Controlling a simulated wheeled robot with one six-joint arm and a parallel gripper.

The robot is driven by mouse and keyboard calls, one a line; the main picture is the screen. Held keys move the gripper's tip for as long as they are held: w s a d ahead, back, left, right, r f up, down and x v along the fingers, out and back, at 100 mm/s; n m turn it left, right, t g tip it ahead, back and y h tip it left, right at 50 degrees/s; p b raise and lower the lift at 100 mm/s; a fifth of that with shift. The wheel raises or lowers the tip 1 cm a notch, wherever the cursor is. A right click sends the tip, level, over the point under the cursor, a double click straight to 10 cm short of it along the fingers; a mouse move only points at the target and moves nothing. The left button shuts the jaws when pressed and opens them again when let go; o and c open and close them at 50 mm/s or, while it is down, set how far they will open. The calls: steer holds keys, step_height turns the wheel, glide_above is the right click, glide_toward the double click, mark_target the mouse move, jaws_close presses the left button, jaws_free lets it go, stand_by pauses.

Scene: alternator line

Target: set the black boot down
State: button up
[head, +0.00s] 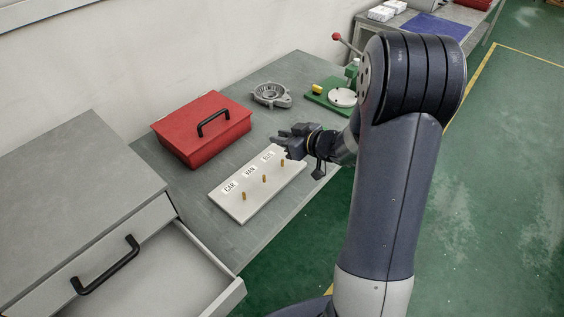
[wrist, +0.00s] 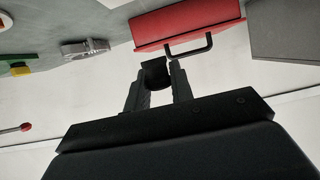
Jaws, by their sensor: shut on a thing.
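My gripper (head: 288,136) hangs above the far right end of a white board (head: 240,212), close to the BUS label. In the wrist view my gripper (wrist: 158,80) is shut on the black boot (wrist: 154,70), a short dark round piece between the fingertips. In the head view I cannot tell the boot apart from the dark fingers. The board carries the labels CAR, VAN and BUS and a brass-coloured peg (head: 264,179) by the VAN label, with one more peg by each other label.
A red toolbox (head: 190,143) with a black handle stands behind the board. A grey metal housing (head: 271,94) and a green press (head: 322,98) stand farther back. A grey drawer cabinet (head: 70,200) with an open drawer (head: 185,275) is at the left. Bare bench lies around the board.

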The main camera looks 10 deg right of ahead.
mark_target(282, 160)
steer(key=shift+f, duration=4.15)
steer(key=shift+f, duration=0.15)
steer(key=shift+f, duration=0.2)
steer(key=o, duration=0.9)
steer(key=shift+o, duration=0.2)
